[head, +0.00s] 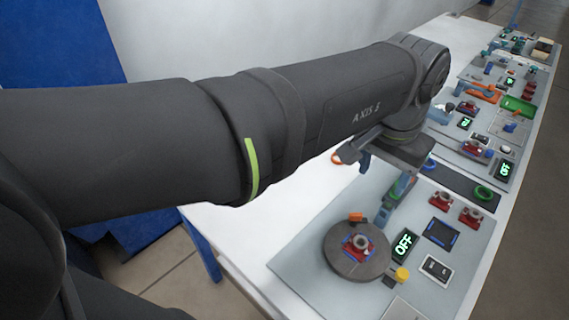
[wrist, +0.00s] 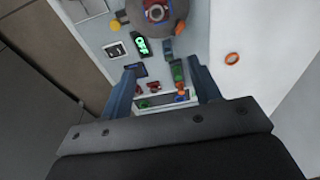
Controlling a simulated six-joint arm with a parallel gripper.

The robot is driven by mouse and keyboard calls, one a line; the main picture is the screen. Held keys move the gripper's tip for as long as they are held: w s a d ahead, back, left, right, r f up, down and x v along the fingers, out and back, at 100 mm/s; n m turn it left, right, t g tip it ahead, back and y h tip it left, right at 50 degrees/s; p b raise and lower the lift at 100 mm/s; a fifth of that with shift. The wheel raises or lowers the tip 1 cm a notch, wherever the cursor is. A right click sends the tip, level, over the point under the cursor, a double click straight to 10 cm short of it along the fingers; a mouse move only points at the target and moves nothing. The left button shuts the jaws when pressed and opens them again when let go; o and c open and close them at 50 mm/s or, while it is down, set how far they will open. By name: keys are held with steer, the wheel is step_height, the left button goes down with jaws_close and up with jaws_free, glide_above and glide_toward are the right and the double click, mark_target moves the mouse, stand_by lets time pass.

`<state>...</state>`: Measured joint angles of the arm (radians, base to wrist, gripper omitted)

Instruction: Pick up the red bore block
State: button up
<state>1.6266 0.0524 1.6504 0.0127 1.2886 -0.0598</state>
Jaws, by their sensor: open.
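Several red bore blocks show in the head view. Two red blocks, one (head: 441,200) left of the other (head: 470,216), stand on the grey panel at the right, each with a grey round bore. Another red bore block (head: 360,245) sits on the dark round turntable (head: 343,264); it shows at the top of the wrist view (wrist: 157,12). Small red blocks (wrist: 139,88) also lie between my fingers in the wrist view. My gripper (wrist: 162,66) is open and empty, its blue fingers apart. In the head view my gripper (head: 396,165) hangs above the panel, partly hidden by its mount.
A green "OFF" display (head: 404,245), a yellow knob (head: 402,274) and a dark blue-edged square (head: 441,233) are near the turntable. A blue and green fixture (head: 384,212) stands beneath my gripper. An orange ring (wrist: 232,58) lies on bare white table. More panels fill the far end.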

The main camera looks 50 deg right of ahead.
steer(key=a+f+h, duration=0.3)
steer(key=a+f, duration=0.2)
steer(key=f, duration=0.4)
glide_toward(361, 245)
steer(key=shift+w+d+f, duration=0.25)
steer(key=shift+d+f, duration=0.2)
steer(key=shift+f, duration=0.1)
steer(key=shift+x, duration=2.7)
steer(key=shift+s+a, duration=0.15)
steer(key=shift+c, duration=0.3)
steer(key=c, duration=0.7)
